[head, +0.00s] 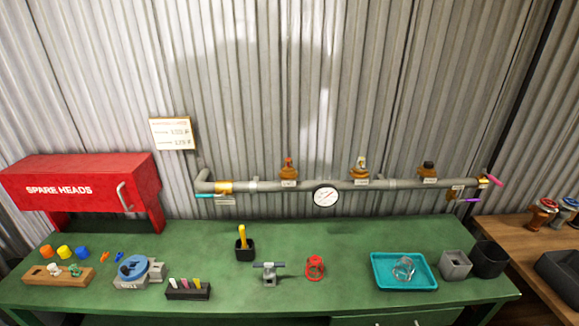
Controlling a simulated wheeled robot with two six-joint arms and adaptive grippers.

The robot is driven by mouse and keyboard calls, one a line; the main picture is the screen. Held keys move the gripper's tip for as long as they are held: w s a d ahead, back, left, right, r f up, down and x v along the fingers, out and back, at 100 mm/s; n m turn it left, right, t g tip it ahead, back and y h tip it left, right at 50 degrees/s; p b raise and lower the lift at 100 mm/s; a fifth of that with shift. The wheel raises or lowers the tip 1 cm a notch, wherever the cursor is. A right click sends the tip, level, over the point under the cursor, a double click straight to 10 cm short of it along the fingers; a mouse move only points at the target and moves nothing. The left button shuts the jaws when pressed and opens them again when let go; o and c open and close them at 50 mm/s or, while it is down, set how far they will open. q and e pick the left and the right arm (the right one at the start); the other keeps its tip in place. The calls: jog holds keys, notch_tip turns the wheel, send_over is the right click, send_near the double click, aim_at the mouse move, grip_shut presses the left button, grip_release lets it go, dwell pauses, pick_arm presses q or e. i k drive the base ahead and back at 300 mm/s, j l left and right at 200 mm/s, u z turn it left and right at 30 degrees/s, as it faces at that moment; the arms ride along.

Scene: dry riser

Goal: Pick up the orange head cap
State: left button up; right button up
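A small orange cap (46,251) stands on the green bench (340,240) at the far left, just in front of the red cabinet. It is the leftmost in a row with a yellow cap (64,252) and a blue cap (82,252), with small gaps between them. A wooden block (40,277) holding small parts lies in front of the row. Neither of my grippers shows in the head view.
A red "SPARE HEADS" cabinet (80,185) stands behind the caps. A blue-grey tool (138,270), a black marker holder (188,290), a red cage (315,267) and a teal tray (380,285) occupy the bench. A grey pipe (260,186) runs along the wall.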

aim_at(47, 251)
jog(key=i+j+u, duration=0.1)
jog(key=j, duration=0.35)
jog(key=i+j+u, duration=0.1)
jog(key=j, duration=0.3)
jog(key=i+j+u, duration=0.1)
jog(key=j, duration=0.35)
jog(key=i+j+u, duration=0.1)
jog(key=j, duration=0.3)
jog(key=i+j+u, duration=0.1)
jog(key=i+j, duration=0.15)
jog(key=j, duration=0.15)
jog(key=i+j+u, duration=0.1)
jog(key=j, duration=0.3)
jog(key=i+j+u, duration=0.1)
jog(key=i+j, duration=0.15)
jog(key=j, duration=0.1)
